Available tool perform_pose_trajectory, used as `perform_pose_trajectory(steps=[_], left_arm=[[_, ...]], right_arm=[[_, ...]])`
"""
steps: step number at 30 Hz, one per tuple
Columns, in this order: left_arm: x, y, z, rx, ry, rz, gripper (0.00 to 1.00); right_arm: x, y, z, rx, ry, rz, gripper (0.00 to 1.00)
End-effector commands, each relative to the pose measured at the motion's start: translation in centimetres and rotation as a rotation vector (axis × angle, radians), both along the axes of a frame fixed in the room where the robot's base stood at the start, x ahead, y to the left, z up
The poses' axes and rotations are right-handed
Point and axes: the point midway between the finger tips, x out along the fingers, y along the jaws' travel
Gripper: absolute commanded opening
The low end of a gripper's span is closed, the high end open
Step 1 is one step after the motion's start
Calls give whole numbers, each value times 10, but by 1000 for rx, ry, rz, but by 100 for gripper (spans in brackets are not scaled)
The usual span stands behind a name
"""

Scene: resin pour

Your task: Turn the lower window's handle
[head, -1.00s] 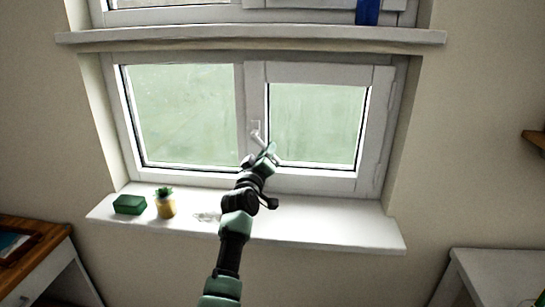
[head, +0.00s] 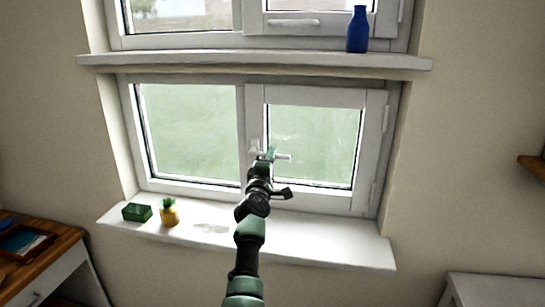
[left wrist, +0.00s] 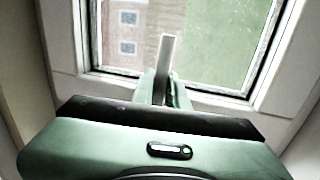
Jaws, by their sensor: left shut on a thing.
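The lower window (head: 318,198) has a white handle (head: 284,156) on the left stile of its right-hand sash. The handle's lever lies about level, pointing right in the head view. My left gripper (head: 268,155) is shut on the lever, near the handle's pivot side, and hides part of it. In the left wrist view the lever (left wrist: 168,52) sticks out past the gripper fingers (left wrist: 164,88), in front of the glass. The sash looks closed in its frame. My right gripper is not in view.
A white sill (head: 310,242) below carries a green box (head: 137,212) and a small yellow pot with a plant (head: 169,214). A blue bottle (head: 357,30) stands on the upper ledge (head: 250,60). A wooden-topped desk (head: 45,245) is at left, white furniture (head: 495,287) at right.

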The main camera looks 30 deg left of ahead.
Motion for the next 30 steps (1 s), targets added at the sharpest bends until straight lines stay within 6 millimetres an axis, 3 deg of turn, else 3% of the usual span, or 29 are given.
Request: perform_pose_trajectory(steps=[5,20,21,23,30], left_arm=[[1,-2,7,-41,-16,-4,0],[1,-1,9,-58,-25,-3,0],[1,-1,10,-58,-26,-3,23],[1,-1,9,-58,-25,-3,37],[0,0,7,-57,-20,-1,37]], right_arm=[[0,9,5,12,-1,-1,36],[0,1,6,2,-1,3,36],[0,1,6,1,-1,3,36],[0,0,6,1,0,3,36],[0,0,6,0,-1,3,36]])
